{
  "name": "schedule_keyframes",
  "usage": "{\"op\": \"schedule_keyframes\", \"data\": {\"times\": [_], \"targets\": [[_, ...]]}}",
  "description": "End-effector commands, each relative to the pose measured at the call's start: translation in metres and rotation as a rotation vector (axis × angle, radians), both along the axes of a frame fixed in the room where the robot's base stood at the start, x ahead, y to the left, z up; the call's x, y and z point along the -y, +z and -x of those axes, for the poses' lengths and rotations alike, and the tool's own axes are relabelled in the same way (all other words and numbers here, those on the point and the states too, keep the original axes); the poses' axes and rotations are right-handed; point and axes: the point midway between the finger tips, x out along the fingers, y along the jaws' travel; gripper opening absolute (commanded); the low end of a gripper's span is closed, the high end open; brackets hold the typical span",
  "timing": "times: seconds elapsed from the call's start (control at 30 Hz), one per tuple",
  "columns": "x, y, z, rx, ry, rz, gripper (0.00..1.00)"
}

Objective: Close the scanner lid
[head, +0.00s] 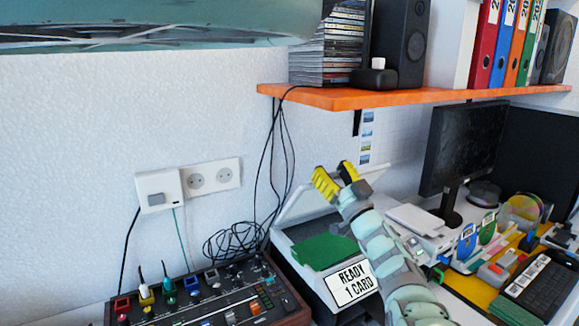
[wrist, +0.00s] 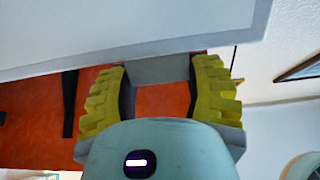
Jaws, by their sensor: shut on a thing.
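The scanner (head: 318,283) stands on the desk with a green sheet (head: 322,250) on its bed and a "READY 1 CARD" sign (head: 350,283) on its front. Its pale lid (head: 291,206) is raised, tilted up against the wall side. My gripper (head: 337,175) is up at the lid's upper edge, its yellow fingers pointing upward. In the wrist view the lid (wrist: 120,38) fills the top, and the fingers are shut on a grey tab (wrist: 160,68) at its edge. My arm hides part of the lid and the scanner's right side.
An orange shelf (head: 400,98) with discs, speakers and binders hangs above my gripper. A control panel with knobs (head: 210,295) is left of the scanner, beside loose black cables (head: 235,240). A monitor (head: 465,145) and a cluttered desk are at the right.

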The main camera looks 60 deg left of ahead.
Motion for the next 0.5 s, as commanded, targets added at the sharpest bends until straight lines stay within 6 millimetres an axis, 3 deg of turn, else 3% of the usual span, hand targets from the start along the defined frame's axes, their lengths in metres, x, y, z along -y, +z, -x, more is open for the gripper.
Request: {"op": "schedule_keyframes", "data": {"times": [0.03, 0.1, 0.5], "targets": [[0.008, -0.016, -0.001, 0.0, -0.003, -0.037, 0.11], [0.017, -0.022, 0.001, 0.006, 0.0, -0.088, 0.11], [0.045, -0.045, 0.003, 0.02, 0.001, -0.25, 0.11]]}}
